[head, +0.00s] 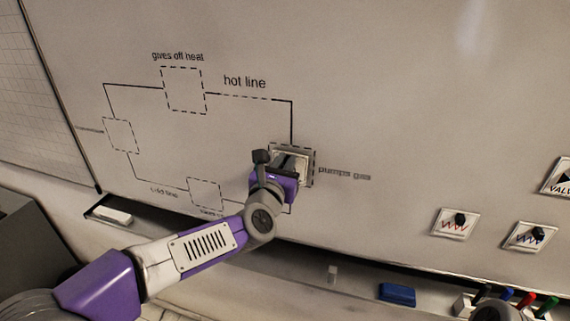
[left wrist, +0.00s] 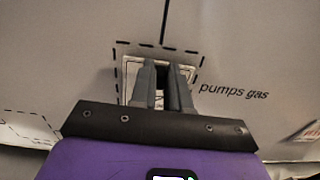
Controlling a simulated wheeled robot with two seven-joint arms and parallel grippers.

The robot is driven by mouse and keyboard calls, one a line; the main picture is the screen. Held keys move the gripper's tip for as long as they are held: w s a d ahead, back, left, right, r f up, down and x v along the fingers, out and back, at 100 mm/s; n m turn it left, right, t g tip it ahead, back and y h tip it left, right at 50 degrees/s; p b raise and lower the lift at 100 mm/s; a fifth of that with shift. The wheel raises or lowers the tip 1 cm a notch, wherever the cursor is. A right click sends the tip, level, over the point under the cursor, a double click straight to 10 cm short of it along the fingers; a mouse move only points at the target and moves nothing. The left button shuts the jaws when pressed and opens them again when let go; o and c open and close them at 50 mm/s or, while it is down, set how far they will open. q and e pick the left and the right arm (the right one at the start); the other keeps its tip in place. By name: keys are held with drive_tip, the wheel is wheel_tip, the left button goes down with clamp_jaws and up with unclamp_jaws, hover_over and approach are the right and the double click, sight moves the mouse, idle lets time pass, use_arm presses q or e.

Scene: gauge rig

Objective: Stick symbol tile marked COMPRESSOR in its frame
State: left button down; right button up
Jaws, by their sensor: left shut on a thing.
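My left gripper (head: 285,173) is shut on a pale square tile (head: 301,158) at the dashed frame (head: 312,167) beside the words "pumps gas". In the left wrist view, the fingers (left wrist: 165,88) cover the middle of the tile (left wrist: 132,72), so its symbol and wording are hidden. There the tile lies inside the dashed outline (left wrist: 118,52), with dashes showing above and to both sides. I cannot tell whether its back touches the board. My right gripper is not clearly in view.
The whiteboard (head: 400,110) also has empty dashed frames at top (head: 185,89), left (head: 121,135) and bottom (head: 205,194). Tiles with a red zigzag (head: 453,228), a blue zigzag (head: 522,241) and VALVE (head: 560,182) sit at right. A blue eraser (head: 397,293) and markers (head: 527,299) lie below.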

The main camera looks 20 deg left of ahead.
use_arm(q)
drive_tip(key=shift+w, duration=0.55)
idle(0.4)
drive_tip(key=c, duration=1)
unclamp_jaws()
drive_tip(key=shift+s, duration=0.1)
drive_tip(key=shift+o, duration=0.2)
drive_tip(key=o, duration=0.5)
drive_tip(key=s+b, duration=0.2)
drive_tip(key=s, duration=0.7)
drive_tip(key=shift+a, duration=0.15)
